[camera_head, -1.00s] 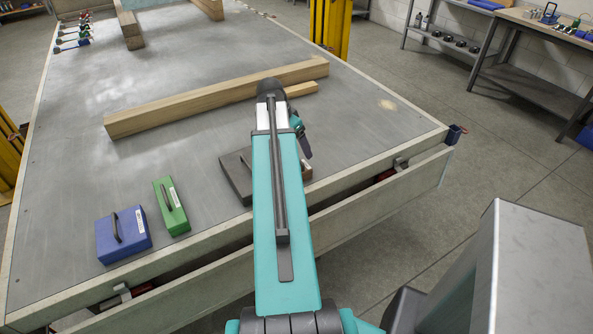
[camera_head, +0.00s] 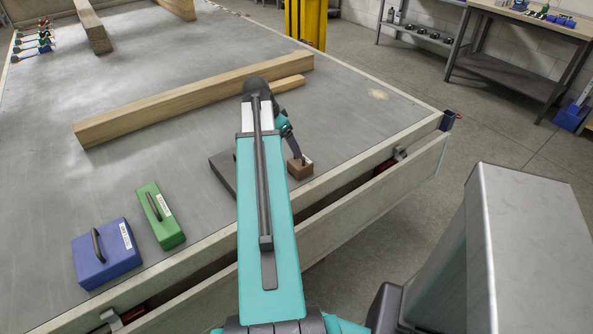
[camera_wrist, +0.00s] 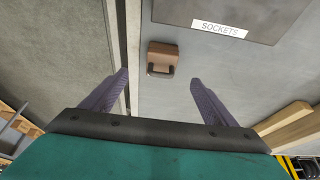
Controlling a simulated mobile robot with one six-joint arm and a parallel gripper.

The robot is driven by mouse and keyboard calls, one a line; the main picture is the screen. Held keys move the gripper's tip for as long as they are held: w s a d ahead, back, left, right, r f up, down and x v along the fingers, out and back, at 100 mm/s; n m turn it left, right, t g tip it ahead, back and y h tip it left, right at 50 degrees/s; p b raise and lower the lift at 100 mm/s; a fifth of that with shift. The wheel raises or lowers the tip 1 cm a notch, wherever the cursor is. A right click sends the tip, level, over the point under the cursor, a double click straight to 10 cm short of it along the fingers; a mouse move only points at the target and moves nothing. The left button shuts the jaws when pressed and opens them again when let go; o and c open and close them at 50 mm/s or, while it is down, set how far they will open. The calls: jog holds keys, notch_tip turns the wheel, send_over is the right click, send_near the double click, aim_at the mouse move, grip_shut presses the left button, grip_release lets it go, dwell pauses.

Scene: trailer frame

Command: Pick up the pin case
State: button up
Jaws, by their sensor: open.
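A small brown case (camera_wrist: 162,58) with a handle lies on the trailer deck between my open fingers in the wrist view. It also shows in the head view (camera_head: 300,168), just right of my arm. Which case is the pin case I cannot tell, as no readable label says so. My gripper (camera_wrist: 160,76) is open and empty above the deck, its fingers either side of the brown case in the picture. In the head view my arm hides most of the gripper.
A dark grey case (camera_wrist: 222,14) labelled SOCKETS lies close by the brown one. A blue case (camera_head: 107,256) and a green case (camera_head: 161,217) stand left of my arm. A long wooden beam (camera_head: 190,98) lies behind. The trailer's side rail (camera_head: 335,180) runs near the brown case.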

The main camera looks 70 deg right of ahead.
aim_at(297, 162)
jog(key=shift+w, duration=0.1)
jog(key=shift+f, duration=0.1)
jog(key=shift+p+x, duration=0.5)
jog(key=shift+x, duration=3.8)
jog(key=shift+d+f, duration=0.1)
jog(key=shift+f, duration=0.05)
jog(key=shift+d+f+p, duration=0.45)
jog(key=shift+f, duration=0.4)
jog(key=shift+p+x, duration=0.3)
jog(key=shift+x, duration=1.25)
jog(key=shift+r, duration=0.1)
jog(key=c, duration=1.2)
jog(key=shift+r, duration=0.1)
